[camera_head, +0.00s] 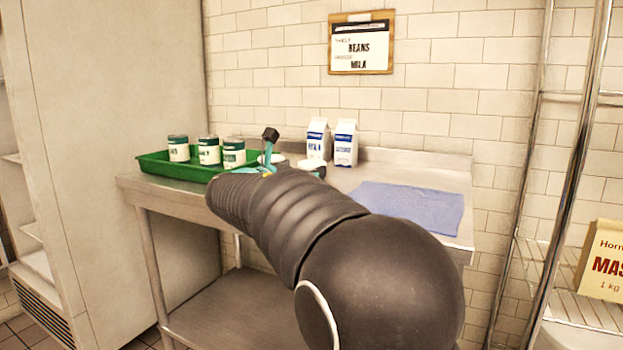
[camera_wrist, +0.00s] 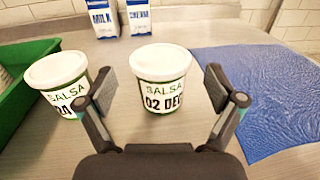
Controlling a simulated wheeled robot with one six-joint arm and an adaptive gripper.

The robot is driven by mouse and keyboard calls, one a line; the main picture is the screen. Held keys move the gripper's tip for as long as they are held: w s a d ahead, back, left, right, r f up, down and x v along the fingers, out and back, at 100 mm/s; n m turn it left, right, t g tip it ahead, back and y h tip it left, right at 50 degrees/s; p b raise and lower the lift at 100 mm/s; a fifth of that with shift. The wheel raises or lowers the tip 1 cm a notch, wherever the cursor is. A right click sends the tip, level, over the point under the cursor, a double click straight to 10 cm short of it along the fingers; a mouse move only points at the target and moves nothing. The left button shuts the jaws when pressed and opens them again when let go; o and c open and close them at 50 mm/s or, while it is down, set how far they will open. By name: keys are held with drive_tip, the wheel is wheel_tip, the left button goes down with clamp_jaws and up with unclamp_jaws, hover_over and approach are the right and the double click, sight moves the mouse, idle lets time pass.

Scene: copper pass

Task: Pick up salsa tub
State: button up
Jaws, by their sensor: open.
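Two white salsa tubs with pale lids stand upright on the steel table in the wrist view. One tub (camera_wrist: 162,82), labelled "SALSA 02 DEC", stands ahead of and between the fingers of my gripper (camera_wrist: 160,95). The other tub (camera_wrist: 60,82) stands to its left, partly behind the left finger, its date text partly hidden. My gripper is open, with a gap visible on the right side of the middle tub. In the head view my arm hides most of both tubs; only pale lid parts show around the gripper.
A green tray (camera_head: 152,163) with several cans (camera_head: 209,151) is at the left of the table. Milk (camera_head: 318,141) and cream (camera_head: 345,144) cartons stand behind the tubs. A blue cloth (camera_head: 410,203) lies flat at the right. A clipboard sign (camera_head: 361,45) hangs on the wall.

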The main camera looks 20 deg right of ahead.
sight(318, 162)
drive_tip(key=shift+x, duration=3.3)
